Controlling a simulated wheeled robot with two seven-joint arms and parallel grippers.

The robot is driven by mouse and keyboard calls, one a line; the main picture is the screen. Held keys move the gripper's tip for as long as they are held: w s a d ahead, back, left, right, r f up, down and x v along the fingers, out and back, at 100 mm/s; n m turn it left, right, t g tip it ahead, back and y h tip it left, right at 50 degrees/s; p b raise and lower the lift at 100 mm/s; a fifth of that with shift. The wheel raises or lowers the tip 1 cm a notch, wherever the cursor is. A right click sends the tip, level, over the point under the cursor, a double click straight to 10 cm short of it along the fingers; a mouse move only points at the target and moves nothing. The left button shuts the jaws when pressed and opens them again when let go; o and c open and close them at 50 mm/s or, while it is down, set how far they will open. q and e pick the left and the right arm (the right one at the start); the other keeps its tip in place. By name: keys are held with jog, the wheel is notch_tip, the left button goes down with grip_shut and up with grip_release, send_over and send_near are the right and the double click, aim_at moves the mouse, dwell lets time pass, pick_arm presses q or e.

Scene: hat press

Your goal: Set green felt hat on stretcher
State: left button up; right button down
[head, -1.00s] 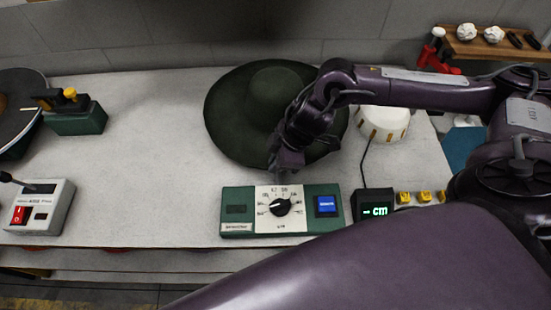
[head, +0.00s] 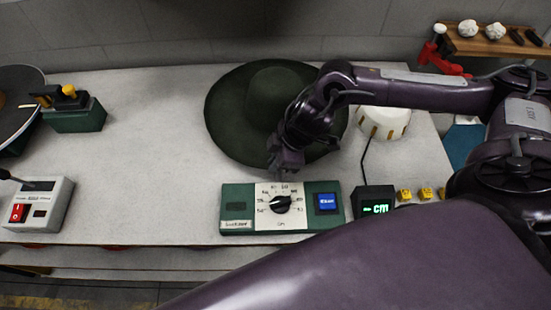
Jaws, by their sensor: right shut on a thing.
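The dark green felt hat (head: 235,115) lies crown up on the worktable, its wide brim spread flat. My right gripper (head: 274,170) reaches in from the right over the near part of the brim. It is shut on the hat at the near brim edge; the fingertips are small and partly hidden by the hand. The stretcher (head: 383,121), a round white block with gold segments, stands just right of the hat. My arm passes over and behind it and hides part of it. My left gripper is not in view.
A green control panel (head: 237,207) with dial and blue button sits in front of the hat. A cm display (head: 375,203) is beside it. A switch box (head: 41,205) and green tool block (head: 75,117) stand at left. The table's left middle (head: 150,150) is clear.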

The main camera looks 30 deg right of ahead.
jog(key=c, duration=1.5)
grip_release()
jog(key=shift+o, duration=0.2)
jog(key=shift+b+v, duration=0.45)
jog(key=shift+v, duration=3.45)
jog(key=shift+s+f, duration=0.1)
